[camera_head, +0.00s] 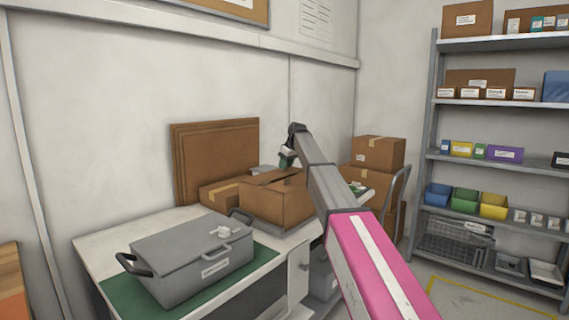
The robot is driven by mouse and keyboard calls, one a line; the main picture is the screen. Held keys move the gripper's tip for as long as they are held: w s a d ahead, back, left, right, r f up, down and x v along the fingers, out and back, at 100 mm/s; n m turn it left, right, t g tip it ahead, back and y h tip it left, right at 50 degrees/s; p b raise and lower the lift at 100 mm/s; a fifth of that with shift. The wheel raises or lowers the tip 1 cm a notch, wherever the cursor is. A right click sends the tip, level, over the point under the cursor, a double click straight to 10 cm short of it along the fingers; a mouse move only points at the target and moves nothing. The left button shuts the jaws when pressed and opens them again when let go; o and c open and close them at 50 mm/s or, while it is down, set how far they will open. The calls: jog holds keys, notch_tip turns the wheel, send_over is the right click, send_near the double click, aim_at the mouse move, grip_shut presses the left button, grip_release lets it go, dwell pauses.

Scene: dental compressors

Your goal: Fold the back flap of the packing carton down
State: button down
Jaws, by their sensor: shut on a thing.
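The packing carton (278,205) is a brown cardboard box on the white table, beyond the grey lidded case. Brown flaps (262,179) show along its top, partly raised. My arm reaches in from the lower right and bends down at the wrist. My gripper (287,163) is at the far upper edge of the carton, small in the view. It is shut at the back flap, whose edge is mostly hidden by my gripper and arm. The carton's right side is partly behind my arm.
A grey lidded case (190,262) stands on a green mat (140,302) at the table's (105,240) near end. Flat cardboard sheets (215,155) lean against the wall. Stacked boxes (379,152) and a shelf rack (495,155) with bins stand at right.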

jog(key=shift+s+f, duration=0.1)
jog(key=shift+f, duration=0.1)
jog(key=c, duration=0.7)
grip_release()
jog(key=shift+d+r, duration=0.1)
jog(key=v, duration=1)
jog(key=shift+s+d+r, duration=0.1)
jog(key=shift+d+r, duration=0.1)
jog(key=shift+d, duration=0.05)
